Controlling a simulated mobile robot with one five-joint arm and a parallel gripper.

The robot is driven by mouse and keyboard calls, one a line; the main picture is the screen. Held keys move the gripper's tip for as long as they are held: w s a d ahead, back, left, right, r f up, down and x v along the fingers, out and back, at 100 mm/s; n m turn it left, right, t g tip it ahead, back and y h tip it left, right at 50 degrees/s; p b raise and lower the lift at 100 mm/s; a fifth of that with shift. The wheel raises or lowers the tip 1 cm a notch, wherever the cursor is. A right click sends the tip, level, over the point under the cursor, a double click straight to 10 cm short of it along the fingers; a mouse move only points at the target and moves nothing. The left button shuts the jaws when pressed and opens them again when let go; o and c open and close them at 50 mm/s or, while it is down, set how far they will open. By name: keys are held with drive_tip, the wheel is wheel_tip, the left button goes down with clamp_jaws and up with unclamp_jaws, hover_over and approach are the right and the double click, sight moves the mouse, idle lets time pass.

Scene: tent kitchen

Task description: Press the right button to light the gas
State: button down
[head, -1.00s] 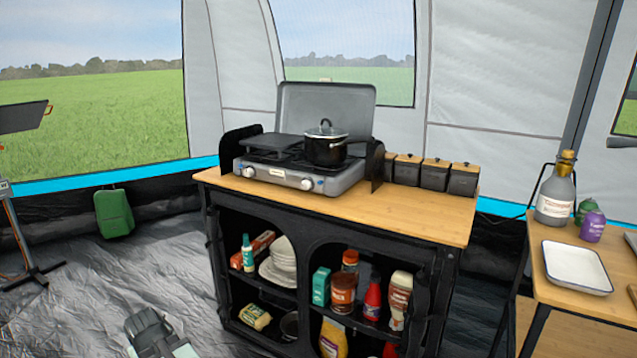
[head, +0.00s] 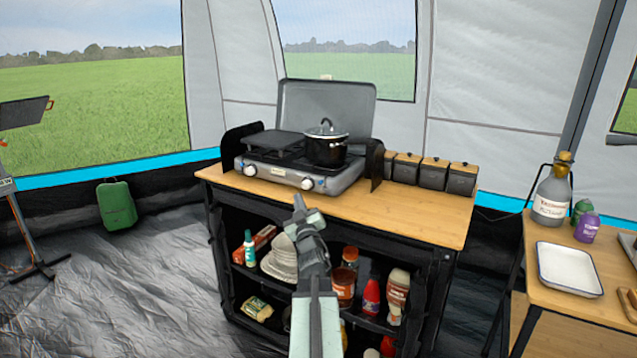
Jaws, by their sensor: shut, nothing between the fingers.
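The grey gas stove (head: 275,176) stands on the wooden top of the black cabinet, its lid raised behind it. Its front has a left knob (head: 250,169) and a right knob (head: 307,183); small blue spots show beside them, too small to make out as buttons. A black pot (head: 326,148) with a lid sits on the right burner. My gripper (head: 298,201) is shut and empty. In the picture it is just below the right knob, in front of the cabinet, apart from the stove. My arm hides part of the cabinet shelves.
The wooden worktop (head: 400,212) is clear at its front right. Several dark canisters (head: 434,172) stand at its back right. A side table at the right holds a white tray (head: 569,269) and bottles. Dark side panels flank the stove.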

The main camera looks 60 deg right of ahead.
sight(321, 183)
drive_tip(key=shift+s+d+r, duration=0.1)
drive_tip(key=shift+s+r, duration=0.2)
drive_tip(key=shift+s, duration=0.05)
drive_tip(key=d, duration=0.7)
drive_tip(key=shift+d, duration=0.9)
idle(1.3)
drive_tip(key=shift+d, duration=0.4)
